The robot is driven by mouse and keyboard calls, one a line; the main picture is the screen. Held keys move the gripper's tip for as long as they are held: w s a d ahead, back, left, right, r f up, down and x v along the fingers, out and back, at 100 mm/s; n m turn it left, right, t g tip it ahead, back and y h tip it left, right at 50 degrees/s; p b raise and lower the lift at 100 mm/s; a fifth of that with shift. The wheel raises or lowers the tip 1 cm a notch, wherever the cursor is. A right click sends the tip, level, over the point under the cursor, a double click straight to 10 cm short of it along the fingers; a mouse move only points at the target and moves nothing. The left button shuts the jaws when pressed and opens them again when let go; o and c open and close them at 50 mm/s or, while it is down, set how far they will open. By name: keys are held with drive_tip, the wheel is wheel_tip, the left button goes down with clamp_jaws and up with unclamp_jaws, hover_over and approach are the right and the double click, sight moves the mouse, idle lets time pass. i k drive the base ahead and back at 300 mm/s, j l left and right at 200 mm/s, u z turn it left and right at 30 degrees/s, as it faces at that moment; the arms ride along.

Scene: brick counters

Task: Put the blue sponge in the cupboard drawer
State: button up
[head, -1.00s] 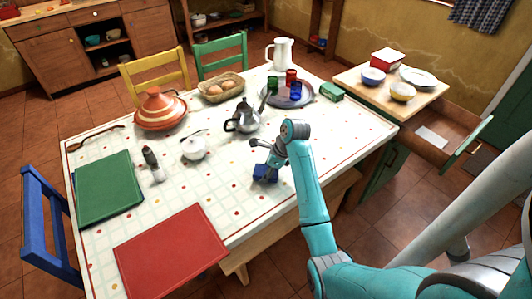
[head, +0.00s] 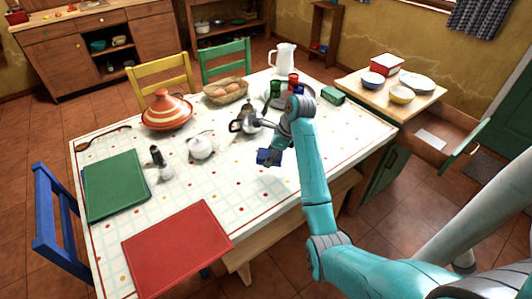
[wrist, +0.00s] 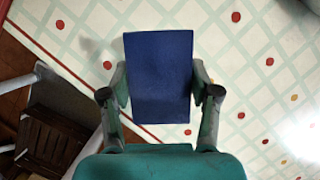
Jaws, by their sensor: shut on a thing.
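The blue sponge (head: 268,157) is in my gripper (head: 274,150), above the right part of the patterned tabletop in the head view. In the wrist view the sponge (wrist: 159,78) is a blue block pinched between the two fingers of my gripper (wrist: 160,90). The cupboard (head: 386,168) stands to the right of the table, green with a wooden top. Its drawer (head: 434,142) is pulled open, and a pale flat thing (head: 431,140) lies in it. The arm partly hides the gripper in the head view.
On the cupboard top are a red box (head: 387,63), bowls and a plate (head: 417,83). A silver teapot (head: 247,119) and a tray of cups (head: 306,98) stand near my arm. A green box (head: 333,95) is at the table's right end.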

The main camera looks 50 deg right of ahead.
sight(441, 132)
drive_tip(key=l+z, duration=0.15)
drive_tip(key=z, duration=0.25)
drive_tip(key=l+z, duration=0.1)
drive_tip(key=z, duration=0.3)
drive_tip(key=i+l+z, duration=0.1)
drive_tip(key=z, duration=0.35)
drive_tip(key=i+l+z, duration=0.1)
drive_tip(key=z, duration=0.3)
